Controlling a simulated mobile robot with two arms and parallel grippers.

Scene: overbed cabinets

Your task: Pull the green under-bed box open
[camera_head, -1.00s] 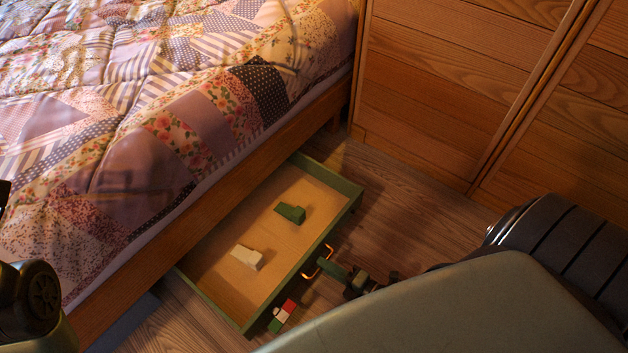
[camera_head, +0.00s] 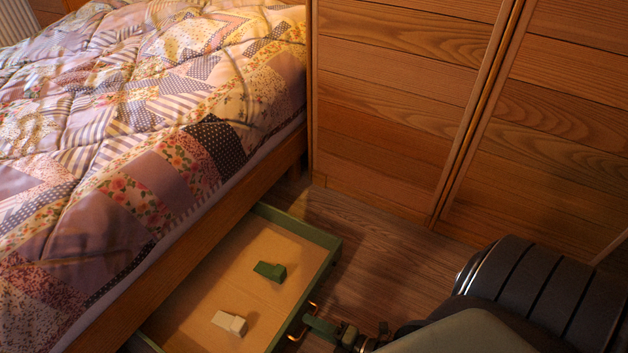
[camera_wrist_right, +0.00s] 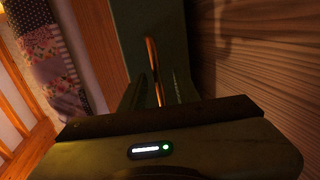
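The green under-bed box (camera_head: 335,243) is pulled partly out from under the bed, its front facing right. It has a tan floor. Its orange metal handle (camera_head: 312,304) is on the front. My right gripper (camera_head: 318,326) is at the handle in the head view. In the right wrist view the handle bar (camera_wrist_right: 153,60) runs between the two fingers, in front of the dark green box front (camera_wrist_right: 140,25). The gripper appears shut on it, though the fingertips are dark. My left gripper is not in view.
A green block (camera_head: 268,271) and a pale block (camera_head: 230,322) lie in the box. The bed (camera_head: 120,130) with a patchwork quilt is at left. Wooden cabinet doors (camera_head: 400,100) stand behind. Wood floor (camera_head: 375,225) is clear between box and cabinets.

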